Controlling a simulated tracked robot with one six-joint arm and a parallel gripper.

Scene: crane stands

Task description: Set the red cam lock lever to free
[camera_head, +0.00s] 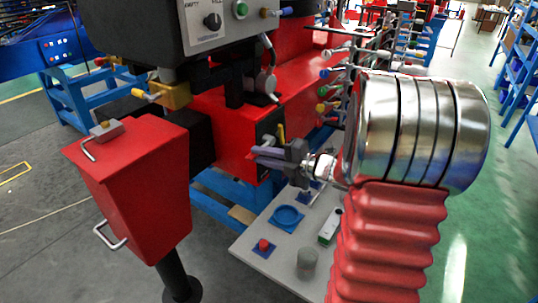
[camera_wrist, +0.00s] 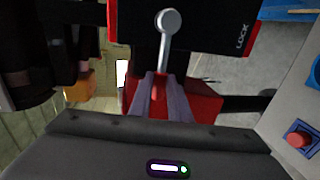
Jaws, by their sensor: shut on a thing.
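The cam lock lever shows in the wrist view, with a round silver hub (camera_wrist: 168,20), a grey shank and a red grip (camera_wrist: 158,92). The hub sits in front of a black plate (camera_wrist: 215,40) that reads LOCK on its right part. My gripper (camera_wrist: 162,85) has its two grey fingers on either side of the red grip and is shut on it. In the head view my gripper (camera_head: 262,156) is at the black plate (camera_head: 268,135) on the front of the red machine body. The lever's grip is hidden there by the fingers.
A red box (camera_head: 135,185) on a post stands left of my gripper. Below lies a light panel (camera_head: 262,243) with a red button (camera_head: 263,245) and a blue round dish (camera_head: 287,216). Several coloured knobs stand behind.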

